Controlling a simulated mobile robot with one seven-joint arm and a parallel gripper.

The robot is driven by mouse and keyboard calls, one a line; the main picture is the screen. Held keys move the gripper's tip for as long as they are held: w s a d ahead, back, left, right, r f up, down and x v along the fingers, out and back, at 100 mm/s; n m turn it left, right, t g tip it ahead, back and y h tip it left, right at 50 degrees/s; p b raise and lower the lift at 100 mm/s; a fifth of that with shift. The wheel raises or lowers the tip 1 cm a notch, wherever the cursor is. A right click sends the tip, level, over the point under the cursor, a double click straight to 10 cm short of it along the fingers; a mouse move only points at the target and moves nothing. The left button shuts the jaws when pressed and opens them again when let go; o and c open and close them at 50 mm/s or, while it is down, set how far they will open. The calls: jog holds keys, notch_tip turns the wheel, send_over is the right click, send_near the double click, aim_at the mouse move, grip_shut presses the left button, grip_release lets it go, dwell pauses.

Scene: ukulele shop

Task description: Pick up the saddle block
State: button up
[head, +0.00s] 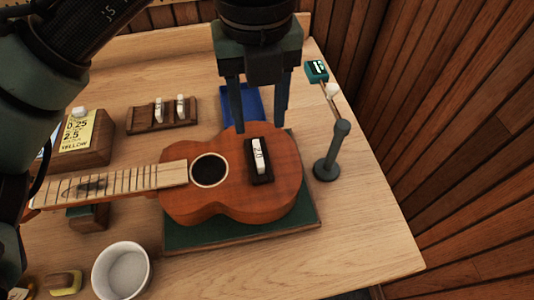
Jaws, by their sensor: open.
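A white saddle block (259,154) with dark markings sits upright in the dark bridge (261,175) of a brown ukulele (231,199). The ukulele lies on a green mat (230,235) with its neck to the left. My gripper (260,127) points down with its two dark fingers apart and nothing between them. In the picture its fingertips are just above the block, one toward each side. The gap in height between them cannot be told. Two similar white blocks (158,110) (180,106) stand in a wooden rack (145,128) at the back left.
A wooden block with a yellow card (78,132) carries a small white piece at left. A blue tray (229,108) lies behind the gripper. A dark post (333,150) stands right of the ukulele. A white bowl (122,272) stands at front left. The front right tabletop is clear.

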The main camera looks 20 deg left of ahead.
aim_at(259, 159)
notch_tip(259, 159, down, 9)
jog(key=shift+s+r, duration=0.1)
jog(key=shift+s, duration=0.05)
grip_shut()
dwell(0.5)
